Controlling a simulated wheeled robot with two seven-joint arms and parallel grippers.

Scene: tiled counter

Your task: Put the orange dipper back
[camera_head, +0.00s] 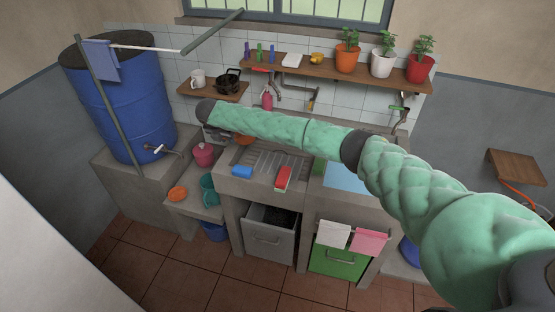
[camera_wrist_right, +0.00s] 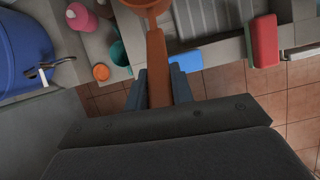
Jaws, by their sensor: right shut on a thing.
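The orange dipper shows in the right wrist view (camera_wrist_right: 156,52), its long handle between the fingers of my right gripper (camera_wrist_right: 158,80) and its bowl at the top edge, partly cut off. My right gripper is shut on the handle. In the head view the dipper's orange bowl (camera_head: 244,140) shows just below my green right arm, over the left end of the sink counter. The arm hides part of the dipper and gripper there. My left gripper is not in view.
A blue barrel (camera_head: 122,100) stands at the left. A pink jar (camera_head: 203,154), a teal pitcher (camera_head: 209,190) and an orange lid-like thing (camera_head: 177,194) sit on the low ledge. A blue block (camera_head: 242,172) and red sponge (camera_head: 284,178) lie on the counter edge. A shelf (camera_head: 320,71) holds potted plants.

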